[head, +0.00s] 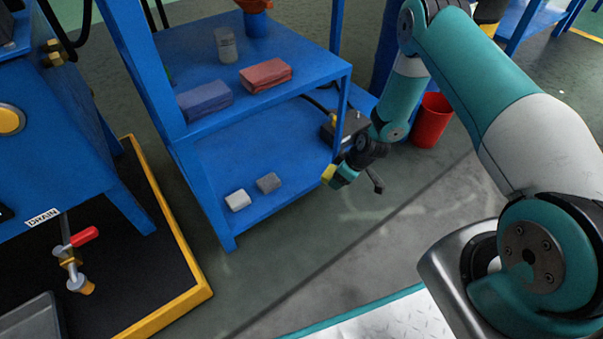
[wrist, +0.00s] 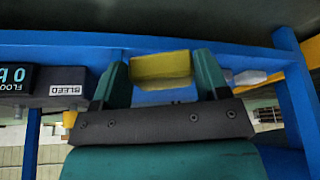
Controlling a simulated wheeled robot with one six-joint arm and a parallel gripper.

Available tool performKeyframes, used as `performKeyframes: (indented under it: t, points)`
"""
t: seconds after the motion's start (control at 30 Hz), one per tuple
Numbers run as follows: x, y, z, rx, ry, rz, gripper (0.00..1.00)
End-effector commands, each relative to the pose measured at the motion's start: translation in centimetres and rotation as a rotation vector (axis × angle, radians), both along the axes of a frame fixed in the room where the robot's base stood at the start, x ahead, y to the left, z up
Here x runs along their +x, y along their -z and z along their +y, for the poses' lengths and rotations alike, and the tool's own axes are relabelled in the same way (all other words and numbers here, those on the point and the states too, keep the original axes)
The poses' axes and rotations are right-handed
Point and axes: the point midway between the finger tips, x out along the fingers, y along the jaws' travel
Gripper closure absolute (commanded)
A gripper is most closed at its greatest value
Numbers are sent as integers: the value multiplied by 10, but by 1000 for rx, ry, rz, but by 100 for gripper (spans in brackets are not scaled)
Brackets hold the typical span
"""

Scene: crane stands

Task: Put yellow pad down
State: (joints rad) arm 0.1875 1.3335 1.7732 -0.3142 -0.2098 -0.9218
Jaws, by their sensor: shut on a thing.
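The yellow pad (head: 328,173) is between the fingertips of my gripper (head: 342,176), just off the right edge of the lower blue shelf (head: 270,145) in the head view. In the wrist view the pad (wrist: 160,68) sits squeezed between the two green fingers of my gripper (wrist: 160,82). A white pad (head: 237,200) and a grey pad (head: 269,182) lie on the lower shelf, left of my gripper. I cannot tell the exact height of the yellow pad over the shelf.
A blue post stands by my gripper. A dark box (head: 350,125) and a red bucket (head: 432,120) are behind.

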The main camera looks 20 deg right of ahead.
Motion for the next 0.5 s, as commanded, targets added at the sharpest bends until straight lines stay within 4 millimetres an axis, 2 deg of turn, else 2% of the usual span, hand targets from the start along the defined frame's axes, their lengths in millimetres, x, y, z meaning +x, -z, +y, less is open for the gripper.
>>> performKeyframes:
  t: [0.03, 0.3, 0.5]
  points:
    - [13, 7, 11, -1, -8, -7, 58]
    - [67, 7, 58, -1, -3, -4, 58]
    - [86, 3, 74, 0, 0, -1, 58]
